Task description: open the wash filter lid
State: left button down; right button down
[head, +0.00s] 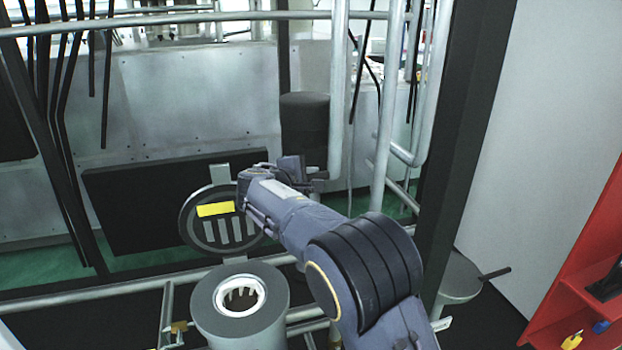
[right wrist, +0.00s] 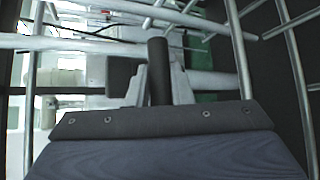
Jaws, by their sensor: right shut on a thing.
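The wash filter (head: 207,320) is a grey cylinder at the lower middle of the head view. Its top is open and shows a white ring and a toothed inside. The round filter lid (head: 190,228), with a yellow label and slots, stands tilted up on edge behind the opening. My right gripper (head: 272,172) is at the lid's upper right side. In the right wrist view it is shut on a black bar, the lid handle (right wrist: 158,70). The grip is partly hidden by my own arm in the head view. My left gripper is not in view.
A second grey canister (head: 458,278) with a black handle stands at the right. Metal pipes (head: 385,120) rise behind my right arm, and a horizontal rail (head: 100,290) runs beside the filter. A red shelf (head: 575,290) is at the far right.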

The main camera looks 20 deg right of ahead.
jog(key=shift+r, duration=0.1)
jog(key=c, duration=1.3)
grip_release()
jog(key=b+v, duration=0.2)
jog(key=v, duration=0.5)
jog(key=shift+s+a, duration=0.25)
jog(key=shift+s, duration=0.05)
jog(key=shift+r, duration=0.15)
jog(key=shift+c, duration=0.2)
